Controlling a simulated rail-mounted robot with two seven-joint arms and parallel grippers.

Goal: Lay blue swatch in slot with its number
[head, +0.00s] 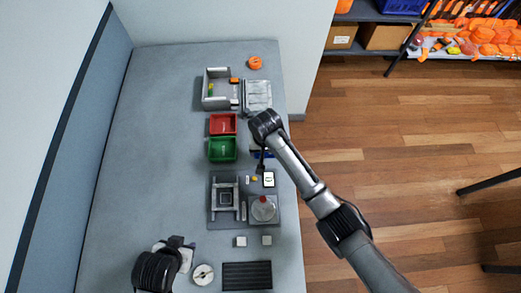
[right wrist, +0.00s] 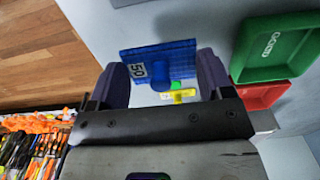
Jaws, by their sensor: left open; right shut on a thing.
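The blue swatch (right wrist: 170,62) is between the two dark fingers of my right gripper (right wrist: 163,78) in the right wrist view. It is ribbed and has a white label that seems to read 50, turned sideways. In the head view a bit of blue (head: 258,154) shows below the right wrist, mostly hidden by the arm. My left gripper (head: 178,243) is open over the table at the lower left, away from the swatch. A numbered slot cannot be made out in either view.
Red (head: 223,124) and green (head: 222,150) bins stand left of my right wrist. A grey walled box (head: 217,73) and ribbed grey panel (head: 257,94) lie beyond. A dark base (head: 231,222) with fixtures and a black ribbed tray (head: 247,275) lie nearer. The table's left side is clear.

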